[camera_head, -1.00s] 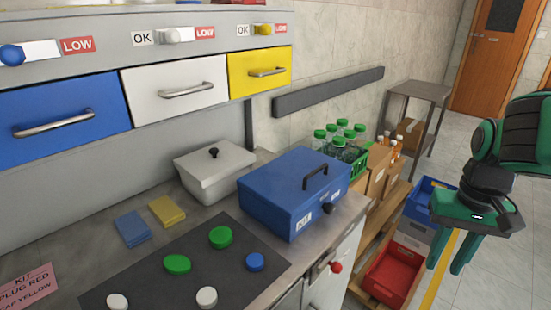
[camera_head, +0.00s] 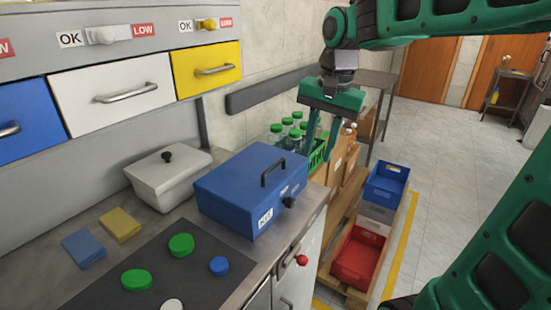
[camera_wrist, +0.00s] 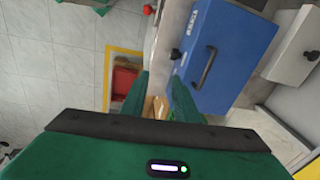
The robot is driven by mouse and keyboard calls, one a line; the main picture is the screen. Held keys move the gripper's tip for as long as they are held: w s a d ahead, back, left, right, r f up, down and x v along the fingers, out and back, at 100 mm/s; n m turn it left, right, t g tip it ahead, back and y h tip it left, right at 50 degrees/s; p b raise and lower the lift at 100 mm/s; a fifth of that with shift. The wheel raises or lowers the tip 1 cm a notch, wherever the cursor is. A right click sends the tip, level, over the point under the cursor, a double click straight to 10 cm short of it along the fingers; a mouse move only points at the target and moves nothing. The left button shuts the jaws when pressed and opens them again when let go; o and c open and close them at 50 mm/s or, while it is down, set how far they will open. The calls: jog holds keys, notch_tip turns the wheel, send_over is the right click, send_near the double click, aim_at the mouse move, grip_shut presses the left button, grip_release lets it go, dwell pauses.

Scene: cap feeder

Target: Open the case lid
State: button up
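The blue case (camera_head: 235,205) stands on the counter with its lid closed. It has a black handle (camera_head: 273,172) on top, and a black knob (camera_head: 289,202) and a KIT label on its front. The case also shows in the wrist view (camera_wrist: 228,45), with its handle (camera_wrist: 208,66) and knob (camera_wrist: 176,54). My gripper (camera_head: 319,150) is open and empty, pointing down beyond the right end of the case, apart from it. In the wrist view its two fingers (camera_wrist: 160,78) are spread, the right one close to the case's edge in the picture.
Green-capped bottles in a green crate (camera_head: 316,158) and cardboard boxes stand behind my gripper. A white lidded box (camera_head: 165,180) is left of the case. Red (camera_head: 358,257) and blue (camera_head: 387,182) bins sit at right. A dark mat (camera_head: 105,295) with caps lies in front.

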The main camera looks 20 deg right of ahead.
notch_tip(320, 180, up, 4)
jog(key=m, duration=0.1)
send_over(272, 166)
jog(key=s+d, duration=0.2)
jog(key=shift+y, duration=0.3)
jog(key=f, duration=0.3)
jog(key=w+a+f, duration=0.1)
jog(key=f, duration=0.6)
jog(key=shift+w+a+f, duration=0.25)
jog(key=shift+w+a, duration=0.05)
jog(key=shift+w, duration=0.1)
jog(key=shift+c, duration=0.4)
